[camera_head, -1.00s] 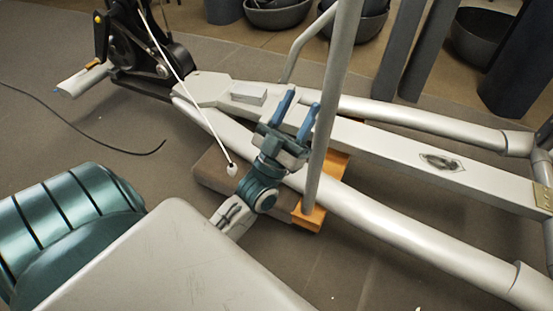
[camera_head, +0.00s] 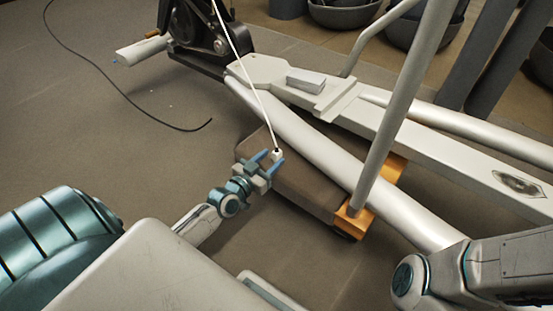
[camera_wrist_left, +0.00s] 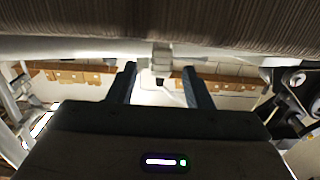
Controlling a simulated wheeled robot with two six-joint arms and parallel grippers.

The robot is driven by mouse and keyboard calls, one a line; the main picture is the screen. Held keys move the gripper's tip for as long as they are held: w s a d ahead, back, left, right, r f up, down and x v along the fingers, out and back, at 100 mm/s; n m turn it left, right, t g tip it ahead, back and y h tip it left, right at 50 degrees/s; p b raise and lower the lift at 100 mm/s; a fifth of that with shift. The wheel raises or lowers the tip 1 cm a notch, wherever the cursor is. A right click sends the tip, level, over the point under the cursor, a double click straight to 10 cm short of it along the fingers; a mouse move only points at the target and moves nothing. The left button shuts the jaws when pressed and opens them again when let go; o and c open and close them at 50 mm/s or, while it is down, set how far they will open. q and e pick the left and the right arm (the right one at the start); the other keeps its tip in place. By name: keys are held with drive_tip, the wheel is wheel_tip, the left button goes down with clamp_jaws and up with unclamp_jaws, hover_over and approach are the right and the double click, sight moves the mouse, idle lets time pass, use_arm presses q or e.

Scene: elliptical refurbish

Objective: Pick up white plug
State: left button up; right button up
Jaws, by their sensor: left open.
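The small white plug (camera_head: 277,155) hangs at the end of a white cord, beside the brown padded block (camera_head: 300,180). My left gripper (camera_head: 268,161) is open, its blue fingertips right at the plug. In the left wrist view the plug (camera_wrist_left: 161,62) shows between and just beyond the tips of the two spread fingers (camera_wrist_left: 160,85). I cannot tell whether a finger touches it. Part of my right arm shows at the lower right of the head view, but its gripper is out of frame.
The elliptical machine's grey frame (camera_head: 440,143) and an upright grey pole (camera_head: 402,105) stand to the right of the plug. An orange bracket (camera_head: 352,218) sits at the pole's foot. A black cable (camera_head: 120,92) lies on the open floor at left.

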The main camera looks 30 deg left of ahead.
sight(275, 152)
use_arm(q)
drive_tip(key=w, duration=0.5)
drive_tip(key=shift+w+d+r, duration=0.1)
drive_tip(key=shift+w+r, duration=0.2)
drive_tip(key=shift+r, duration=0.1)
clamp_jaws()
